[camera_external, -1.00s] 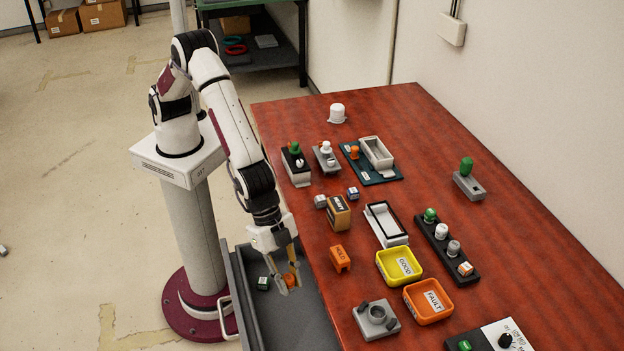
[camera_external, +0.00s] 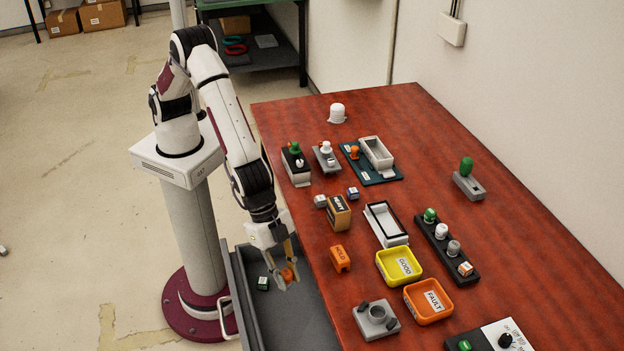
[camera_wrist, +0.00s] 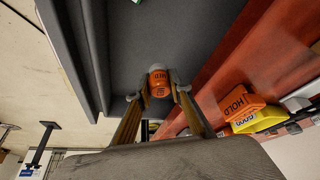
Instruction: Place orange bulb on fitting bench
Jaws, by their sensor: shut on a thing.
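The orange bulb (camera_external: 288,275) is between the fingertips of my gripper (camera_external: 284,280), which is shut on it. They are over the grey drawer-like tray (camera_external: 308,310) at the table's left edge. In the wrist view the bulb (camera_wrist: 159,82) shows an orange body with a pale label and a grey end, between the two fingertips (camera_wrist: 157,90). A grey block with a round socket and two dark clips (camera_external: 376,318) stands at the front of the table; I cannot tell if it is the fitting bench.
A green-and-white cube (camera_external: 263,283) lies in the tray. On the table are an orange HOLD block (camera_external: 340,258), a yellow GOOD tray (camera_external: 386,271), an orange FAULT tray (camera_external: 420,315) and a dark rack of bulbs (camera_external: 443,248). The table's left edge is close beside my gripper.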

